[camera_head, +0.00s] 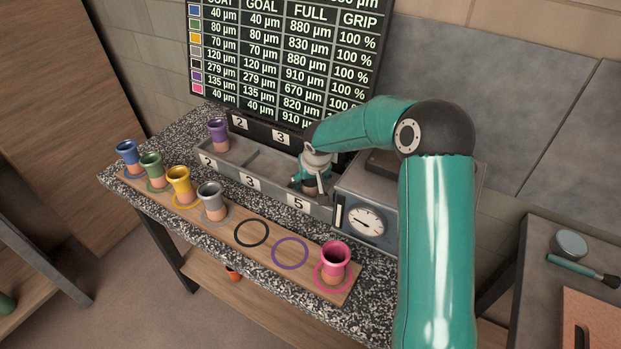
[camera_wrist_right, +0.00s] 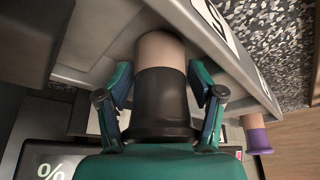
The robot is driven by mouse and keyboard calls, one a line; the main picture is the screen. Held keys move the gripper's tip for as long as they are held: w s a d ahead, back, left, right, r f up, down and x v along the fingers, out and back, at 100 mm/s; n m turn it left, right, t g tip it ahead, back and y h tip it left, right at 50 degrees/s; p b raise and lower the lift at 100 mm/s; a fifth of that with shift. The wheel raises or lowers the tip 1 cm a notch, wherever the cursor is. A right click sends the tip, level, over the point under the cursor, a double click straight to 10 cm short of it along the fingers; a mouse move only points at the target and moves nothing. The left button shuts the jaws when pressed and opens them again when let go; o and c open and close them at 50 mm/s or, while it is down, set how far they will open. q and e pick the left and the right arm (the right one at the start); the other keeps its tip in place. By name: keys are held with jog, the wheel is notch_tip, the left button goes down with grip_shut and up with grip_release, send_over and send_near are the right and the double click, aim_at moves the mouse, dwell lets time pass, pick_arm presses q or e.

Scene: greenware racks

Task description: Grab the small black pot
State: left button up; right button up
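The small black pot (camera_wrist_right: 160,98) shows in the right wrist view, with a black flared top and a bare pinkish base. It stands in the grey rack (camera_head: 252,184); in the head view its bare base (camera_head: 310,190) shows near the label 5, below my gripper. My right gripper (camera_wrist_right: 160,85) points down over the pot. Its two fingers are on either side of the pot's black part, with narrow gaps seeming to show, so it looks open around the pot. In the head view my right gripper (camera_head: 313,172) hides the pot's top. My left gripper is not in view.
A purple pot (camera_head: 218,133) stands in the rack's far left compartment. A wooden board (camera_head: 228,224) in front holds blue, green, yellow, grey and pink pots; its black ring (camera_head: 251,233) and purple ring (camera_head: 290,253) are empty. A grey dial box (camera_head: 364,222) stands right beside the rack.

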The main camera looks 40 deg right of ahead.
jog(key=c, duration=0.4)
jog(key=shift+r, duration=0.1)
